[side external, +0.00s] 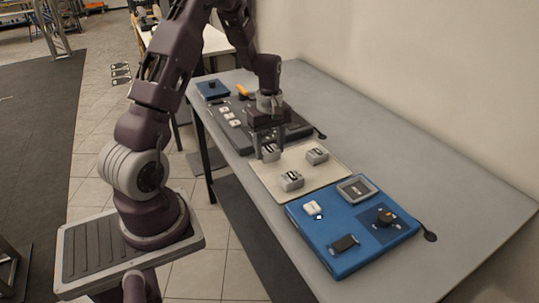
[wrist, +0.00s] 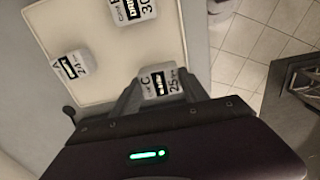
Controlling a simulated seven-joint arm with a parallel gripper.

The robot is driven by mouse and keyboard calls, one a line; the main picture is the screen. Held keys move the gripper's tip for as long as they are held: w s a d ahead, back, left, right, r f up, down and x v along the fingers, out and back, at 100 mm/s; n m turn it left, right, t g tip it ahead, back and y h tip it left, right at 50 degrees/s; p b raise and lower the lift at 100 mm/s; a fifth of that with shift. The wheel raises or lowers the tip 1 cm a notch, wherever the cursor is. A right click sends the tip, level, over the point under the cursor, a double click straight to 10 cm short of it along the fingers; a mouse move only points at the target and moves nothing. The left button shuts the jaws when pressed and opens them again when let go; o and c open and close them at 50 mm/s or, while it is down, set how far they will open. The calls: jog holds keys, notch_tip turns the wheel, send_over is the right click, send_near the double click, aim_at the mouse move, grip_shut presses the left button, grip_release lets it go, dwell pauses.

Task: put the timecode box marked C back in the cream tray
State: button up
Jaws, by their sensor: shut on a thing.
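The timecode box marked C (wrist: 162,82) is grey-white with a dark display and sits between the fingers of my gripper (wrist: 160,88). I cannot tell whether the box touches the tray. The tray also shows in the wrist view (wrist: 95,30). Box A (wrist: 72,67) lies in the tray on the wall side (side external: 317,156). Box B (wrist: 132,10), partly cut off, lies toward the floor side (side external: 292,180).
A blue panel (side external: 345,255) with a knob and a small white box lies at the tray's near end. A dark panel (side external: 235,125) with white pieces lies behind the gripper. Bare grey table (side external: 440,190) runs along the wall.

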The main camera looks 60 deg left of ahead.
aim_at(270, 149)
jog(key=shift+f, duration=1.1)
jog(key=o, duration=1.6)
jog(key=shift+f, duration=0.15)
jog(key=shift+c, duration=0.2)
notch_tip(270, 149, up, 12)
jog(key=s+d+r+m+t, duration=0.25)
jog(key=d+r+m, duration=0.35)
jog(key=d+r, duration=0.4)
jog(key=s+d+r+m+t, duration=0.3)
jog(key=s+d+m, duration=0.9)
jog(key=s, duration=0.4)
jog(key=shift+s+r, duration=0.15)
